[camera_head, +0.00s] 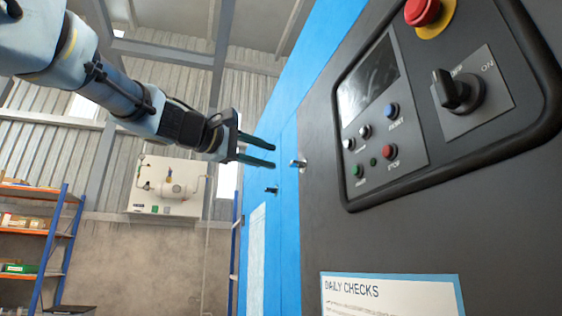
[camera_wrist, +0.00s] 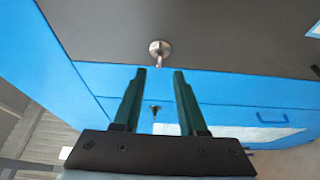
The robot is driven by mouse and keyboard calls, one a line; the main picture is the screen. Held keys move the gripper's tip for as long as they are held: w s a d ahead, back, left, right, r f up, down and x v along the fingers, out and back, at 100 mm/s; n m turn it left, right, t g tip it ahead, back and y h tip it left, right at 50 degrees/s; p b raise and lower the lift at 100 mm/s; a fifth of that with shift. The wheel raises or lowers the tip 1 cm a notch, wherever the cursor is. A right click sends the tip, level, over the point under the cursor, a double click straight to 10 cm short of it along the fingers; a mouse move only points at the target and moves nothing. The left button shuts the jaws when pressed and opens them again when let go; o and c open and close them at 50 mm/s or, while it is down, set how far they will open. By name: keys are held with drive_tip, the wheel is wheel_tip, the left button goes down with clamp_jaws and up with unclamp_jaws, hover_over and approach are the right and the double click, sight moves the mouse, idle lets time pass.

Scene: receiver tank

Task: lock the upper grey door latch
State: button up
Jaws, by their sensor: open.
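The upper grey door latch (camera_head: 298,163) is a small silver-grey knob on the dark panel, close to its edge with the blue door. In the wrist view the latch (camera_wrist: 160,48) has a round base and a short stem, just beyond the fingertips and in line with the gap between them. My gripper (camera_head: 273,155) is open and empty, left of the latch in the head view. Its two dark green fingers (camera_wrist: 160,71) are apart and do not visibly touch the latch. Its exact turn is too small to tell.
A small dark key-like fitting (camera_head: 271,190) sits lower on the blue door (camera_head: 285,225). The control panel (camera_head: 440,100) with buttons, rotary switch and red stop button (camera_head: 422,11) lies to the right. Shelving (camera_head: 40,232) stands far left. Open air surrounds my arm.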

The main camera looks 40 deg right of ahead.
drive_tip(key=a, duration=0.3)
drive_tip(key=shift+a, duration=0.2)
drive_tip(key=shift+f, duration=0.1)
idle(0.3)
drive_tip(key=w+a+f+n+t+y, duration=0.1)
drive_tip(key=w+a+f+y, duration=0.3)
drive_tip(key=f, duration=0.7)
drive_tip(key=w+a+f+n+t+y, duration=0.15)
drive_tip(key=w+a+f+y, duration=0.35)
drive_tip(key=f, duration=0.7)
drive_tip(key=w+a+f+t+y, duration=0.1)
drive_tip(key=w+a+f+t, duration=0.15)
drive_tip(key=w+f, duration=0.6)
drive_tip(key=s+a+f+m+g+y, duration=0.2)
drive_tip(key=s+a+f+y, duration=0.3)
drive_tip(key=a+f, duration=0.9)
drive_tip(key=s+a+f+m+g+y, duration=0.1)
drive_tip(key=s+a+f+g+y, duration=0.15)
drive_tip(key=s+a+f, duration=0.8)
drive_tip(key=w+a+r+p, duration=0.1)
drive_tip(key=r+p, duration=1.4)
drive_tip(key=p, duration=0.3)
drive_tip(key=w+a+r+p, duration=0.1)
drive_tip(key=w+r+p, duration=0.1)
drive_tip(key=r+p, duration=1.3)
drive_tip(key=p, duration=0.3)
drive_tip(key=shift+m+t, duration=0.35)
